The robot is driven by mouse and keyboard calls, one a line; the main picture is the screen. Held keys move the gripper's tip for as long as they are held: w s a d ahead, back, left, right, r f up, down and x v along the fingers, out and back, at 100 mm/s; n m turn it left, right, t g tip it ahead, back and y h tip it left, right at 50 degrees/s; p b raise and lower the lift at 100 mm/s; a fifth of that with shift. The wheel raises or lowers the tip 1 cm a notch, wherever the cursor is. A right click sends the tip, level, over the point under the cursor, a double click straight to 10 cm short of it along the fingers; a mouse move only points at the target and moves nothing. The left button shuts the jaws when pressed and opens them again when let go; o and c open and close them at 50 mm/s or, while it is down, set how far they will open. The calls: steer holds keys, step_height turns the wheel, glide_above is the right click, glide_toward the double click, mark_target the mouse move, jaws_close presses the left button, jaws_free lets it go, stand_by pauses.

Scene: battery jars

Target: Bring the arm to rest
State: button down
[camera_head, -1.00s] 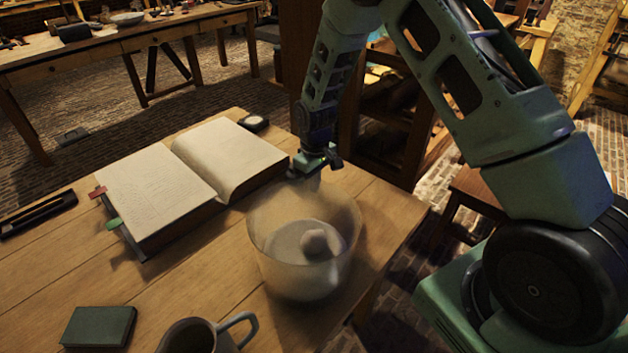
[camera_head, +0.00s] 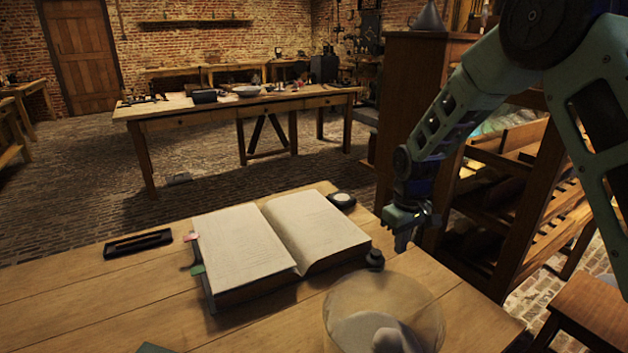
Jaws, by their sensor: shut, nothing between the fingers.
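My gripper (camera_head: 404,240) is shut and empty, pointing down above the right part of the table (camera_head: 90,310). It hangs beyond the glass jar (camera_head: 345,305), apart from its rim as far as I can see. The jar is wide and translucent, and a pale, rounded thing (camera_head: 392,338) lies inside it. The jar's base is cut off by the bottom edge of the picture. A small dark knobbed object (camera_head: 375,259) stands between the jar and the open book.
An open book (camera_head: 245,245) with coloured tabs lies left of my gripper. A black pen tray (camera_head: 138,243) and a small round dark object (camera_head: 342,199) are on the table. A wooden shelf unit (camera_head: 400,95) stands behind the arm at right.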

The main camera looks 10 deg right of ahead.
steer(key=s+a+r+n+y+p, duration=0.1)
steer(key=s+a+r+n+p, duration=0.1)
steer(key=s+a+r, duration=1.15)
steer(key=s+a+r+p, duration=0.1)
steer(key=s, duration=0.8)
steer(key=s+a+r+n+p, duration=0.1)
steer(key=s+a, duration=0.1)
steer(key=s, duration=0.7)
steer(key=shift+s+a+r+n, duration=0.3)
steer(key=shift+s, duration=0.05)
